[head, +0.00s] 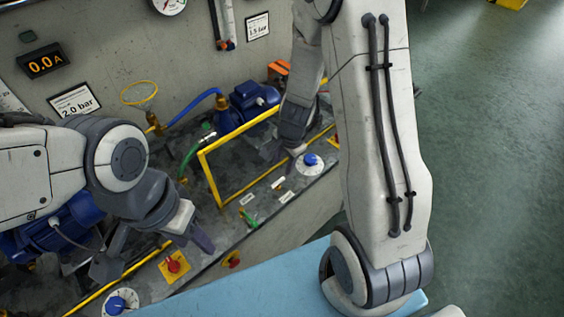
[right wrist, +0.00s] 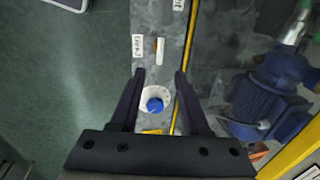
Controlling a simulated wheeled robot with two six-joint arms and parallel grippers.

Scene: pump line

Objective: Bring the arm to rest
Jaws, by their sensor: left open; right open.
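My left gripper (head: 152,258) is open and empty in the head view, its dark fingers spread above the front of the bench near a red switch (head: 173,263) on a yellow plate. My right gripper (right wrist: 159,75) is open in the right wrist view, with nothing between its fingers. Below it is a white dial with a blue knob (right wrist: 155,104), which also shows in the head view (head: 311,160).
The grey bench carries a yellow frame (head: 209,181), a blue pump motor (head: 254,95), hoses and another blue-knobbed dial (head: 118,303) at the lower left. A wall panel with a gauge (head: 169,4) stands behind. A light blue surface (head: 262,283) lies in front.

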